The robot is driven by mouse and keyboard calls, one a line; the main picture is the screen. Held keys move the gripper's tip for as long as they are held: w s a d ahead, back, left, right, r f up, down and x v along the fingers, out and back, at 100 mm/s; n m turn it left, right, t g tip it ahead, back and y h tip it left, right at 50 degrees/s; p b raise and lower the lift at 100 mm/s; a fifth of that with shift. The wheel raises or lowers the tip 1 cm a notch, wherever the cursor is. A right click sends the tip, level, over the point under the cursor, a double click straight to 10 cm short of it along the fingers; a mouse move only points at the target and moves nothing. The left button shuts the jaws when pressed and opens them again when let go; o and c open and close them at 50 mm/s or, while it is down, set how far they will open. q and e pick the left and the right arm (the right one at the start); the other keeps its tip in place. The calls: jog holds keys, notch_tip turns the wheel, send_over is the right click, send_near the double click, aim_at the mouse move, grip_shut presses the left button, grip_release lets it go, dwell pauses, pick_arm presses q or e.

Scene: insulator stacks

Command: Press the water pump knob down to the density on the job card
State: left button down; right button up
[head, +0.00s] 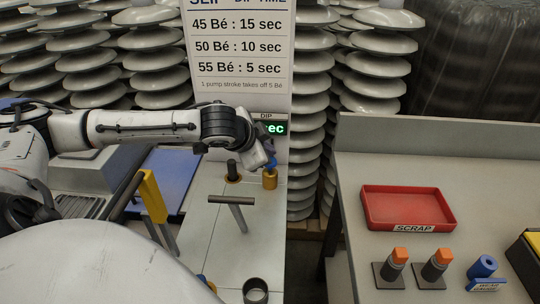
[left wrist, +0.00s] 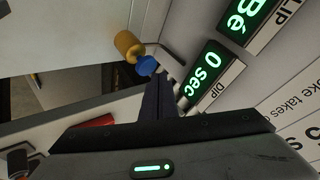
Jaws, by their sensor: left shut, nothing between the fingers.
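The water pump stands on the grey bench as a brass cylinder (head: 270,180) with a blue knob on top, mostly hidden by my gripper in the head view. In the left wrist view the brass body (left wrist: 128,46) and the blue knob (left wrist: 147,66) show clearly. My left gripper (head: 268,155) is shut and empty, its fingertips at the blue knob; I cannot tell whether they touch. The dip display (left wrist: 201,75) reads "0 sec" in the part visible; the slip display (left wrist: 234,22) shows only "Bé". My right gripper is not in view.
A sign (head: 238,60) lists dip times and says one stroke takes off 5 Bé. A T-shaped handle (head: 231,200) and black knob (head: 232,171) stand near the pump. A red scrap tray (head: 373,222) sits on the right table. Insulator stacks line the back.

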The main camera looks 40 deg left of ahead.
pick_arm(q)
jog(key=shift+f, duration=0.35)
jog(key=shift+s+f+b, duration=0.1)
jog(key=shift+f+b, duration=0.3)
jog(key=shift+f, duration=0.55)
dwell(0.9)
jog(key=shift+r+p, duration=1.3)
jog(key=shift+p, duration=0.1)
jog(key=shift+r, duration=0.15)
notch_tip(320, 180, up, 3)
jog(key=p, duration=0.3)
jog(key=shift+r, duration=0.9)
jog(key=shift+f, duration=0.1)
